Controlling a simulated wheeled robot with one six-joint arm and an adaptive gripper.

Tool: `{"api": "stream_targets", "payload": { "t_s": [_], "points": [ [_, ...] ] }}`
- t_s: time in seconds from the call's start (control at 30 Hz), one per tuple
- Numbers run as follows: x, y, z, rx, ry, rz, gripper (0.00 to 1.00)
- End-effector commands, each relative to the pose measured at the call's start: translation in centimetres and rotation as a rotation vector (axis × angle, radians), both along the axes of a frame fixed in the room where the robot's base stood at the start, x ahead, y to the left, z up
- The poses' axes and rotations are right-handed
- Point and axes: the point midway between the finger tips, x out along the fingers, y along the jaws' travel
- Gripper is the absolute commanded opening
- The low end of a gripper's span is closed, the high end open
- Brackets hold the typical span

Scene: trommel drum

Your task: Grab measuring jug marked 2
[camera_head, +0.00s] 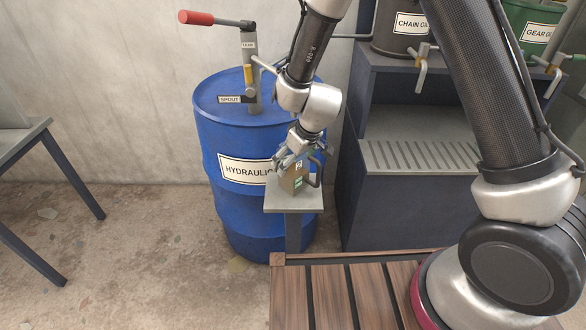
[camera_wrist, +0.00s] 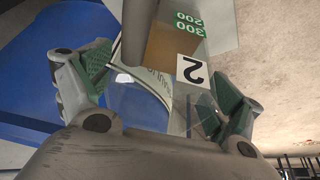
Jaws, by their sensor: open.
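The measuring jug marked 2 (camera_head: 297,181) stands on a small grey stand in front of the blue drum. It looks clear, with brownish liquid inside and a dark handle on its right side. In the wrist view the jug (camera_wrist: 175,48) shows upside down, with its "2" label and green 200 and 300 marks. My gripper (camera_head: 296,156) is at the top of the jug, reaching down from above. In the wrist view my gripper (camera_wrist: 160,92) is open, with one green-padded finger on each side of the jug. I cannot tell whether either pad touches it.
The blue hydraulic drum (camera_head: 235,135) with a red-handled pump (camera_head: 197,18) stands right behind the grey stand (camera_head: 275,200). A dark cabinet (camera_head: 390,205) with oil containers is close on the right. A slatted wooden platform (camera_head: 330,290) lies in front.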

Motion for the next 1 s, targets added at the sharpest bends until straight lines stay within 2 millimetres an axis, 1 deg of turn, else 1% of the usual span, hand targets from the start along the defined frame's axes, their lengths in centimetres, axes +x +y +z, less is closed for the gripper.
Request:
{"api": "stream_targets", "payload": {
  "t_s": [0.1, 0.33, 0.37, 0.4, 0.47, 0.5, 0.63, 0.67, 0.83, 0.87, 1.0],
  "points": [
    [-0.36, 0.66, -0.63, -0.001, 0.0, 0.002, 0.92],
    [-0.4, 0.75, -0.72, -0.001, 0.0, 0.001, 0.92],
    [-0.4, 0.75, -0.72, -0.001, 0.0, 0.001, 0.9],
    [-0.4, 0.75, -0.72, -0.001, 0.0, 0.001, 0.83],
    [-0.4, 0.75, -0.72, -0.001, 0.0, 0.001, 0.72],
    [-0.4, 0.75, -0.72, -0.001, 0.0, 0.001, 0.65],
    [-0.4, 0.74, -0.73, -0.001, 0.0, 0.001, 0.41],
    [-0.41, 0.74, -0.73, -0.001, 0.0, 0.001, 0.4],
    [-0.39, 0.74, -0.73, -0.001, 0.0, 0.001, 0.39],
    [-0.39, 0.74, -0.75, -0.001, 0.0, 0.001, 0.34],
    [-0.41, 0.73, -0.78, -0.002, 0.001, 0.001, 0.33]
  ]
}}
